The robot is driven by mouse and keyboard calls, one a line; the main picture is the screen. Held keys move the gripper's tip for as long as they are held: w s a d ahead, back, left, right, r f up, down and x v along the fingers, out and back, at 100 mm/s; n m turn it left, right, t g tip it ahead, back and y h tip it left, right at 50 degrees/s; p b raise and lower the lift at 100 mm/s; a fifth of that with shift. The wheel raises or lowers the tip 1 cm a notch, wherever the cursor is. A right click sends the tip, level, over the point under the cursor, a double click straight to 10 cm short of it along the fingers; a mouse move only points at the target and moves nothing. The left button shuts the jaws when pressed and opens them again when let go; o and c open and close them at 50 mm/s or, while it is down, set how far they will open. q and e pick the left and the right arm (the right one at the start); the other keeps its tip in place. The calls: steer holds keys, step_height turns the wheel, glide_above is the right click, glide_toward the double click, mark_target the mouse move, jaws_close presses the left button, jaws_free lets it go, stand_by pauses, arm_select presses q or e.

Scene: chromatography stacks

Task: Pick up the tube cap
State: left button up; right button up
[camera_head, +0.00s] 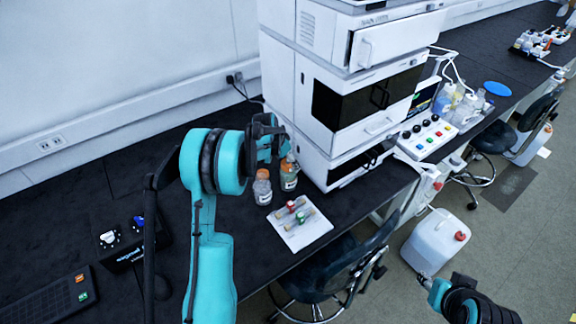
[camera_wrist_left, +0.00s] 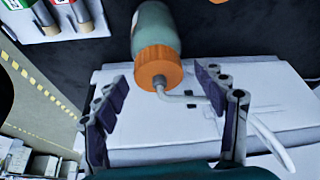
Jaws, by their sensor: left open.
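Tubes with a red cap (camera_head: 291,205) and a green cap (camera_head: 300,217) lie on a white tray (camera_head: 291,241) on the dark bench in the head view. In the left wrist view a green piece (camera_wrist_left: 17,5) and a red piece of the tubes are cut off at the top left edge.
A chair (camera_head: 330,270) is against the bench's front edge. Bare bench lies left of the tray.

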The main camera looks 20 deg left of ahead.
arm_select(q)
steer(key=shift+s+r, duration=0.1)
steer(key=shift+r, duration=0.05)
steer(key=c, duration=1.3)
steer(key=shift+o, duration=0.2)
